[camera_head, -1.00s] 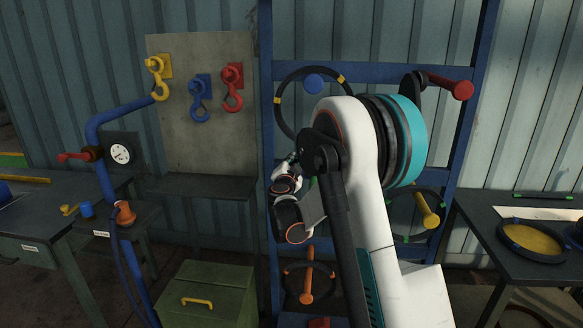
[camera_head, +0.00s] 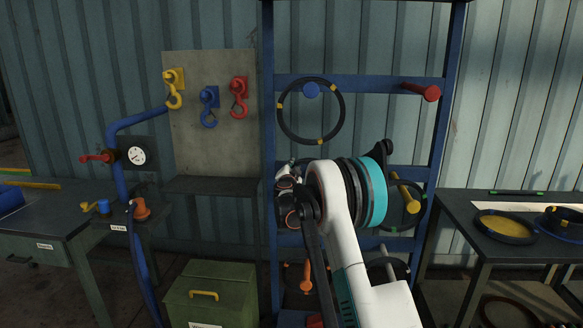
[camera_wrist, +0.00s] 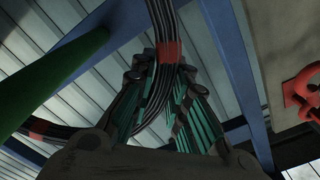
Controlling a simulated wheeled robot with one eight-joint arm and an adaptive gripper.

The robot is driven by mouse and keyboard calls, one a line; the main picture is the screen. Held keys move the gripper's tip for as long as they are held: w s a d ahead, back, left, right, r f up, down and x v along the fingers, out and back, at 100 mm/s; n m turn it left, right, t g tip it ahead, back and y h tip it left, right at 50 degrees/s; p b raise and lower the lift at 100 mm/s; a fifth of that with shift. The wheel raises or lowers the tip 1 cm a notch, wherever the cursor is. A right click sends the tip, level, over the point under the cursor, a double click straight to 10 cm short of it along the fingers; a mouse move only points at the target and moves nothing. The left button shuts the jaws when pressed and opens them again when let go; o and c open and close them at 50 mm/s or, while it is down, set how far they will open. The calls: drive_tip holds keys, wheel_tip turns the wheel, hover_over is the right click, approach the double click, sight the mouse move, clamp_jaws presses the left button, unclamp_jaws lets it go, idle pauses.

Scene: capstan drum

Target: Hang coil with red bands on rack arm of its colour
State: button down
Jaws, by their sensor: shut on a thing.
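My gripper (camera_wrist: 168,75) has teal-ribbed fingers and is shut on a black coil (camera_wrist: 222,45) in the wrist view. A red band (camera_wrist: 169,52) on the coil sits right at the fingertips, and another red band shows at the lower left. The coil's whole outline is cut off by the frame. In the head view my arm hides the gripper and the held coil. The red rack arm (camera_head: 423,92) sticks out at the upper right of the blue rack (camera_head: 360,84) and is bare. My gripper's wrist is to the left of it and lower.
A yellow-banded coil (camera_head: 339,124) hangs around the blue rack arm (camera_head: 311,90). Lower yellow (camera_head: 403,190) and orange (camera_head: 306,277) arms have dark rings at them. A board with hooks (camera_head: 217,140) stands left. A green bar (camera_wrist: 48,75) is close at left in the wrist view.

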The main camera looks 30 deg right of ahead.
drive_tip(key=f+b+v, duration=0.1)
drive_tip(key=v, duration=2.9)
drive_tip(key=shift+a, duration=0.15)
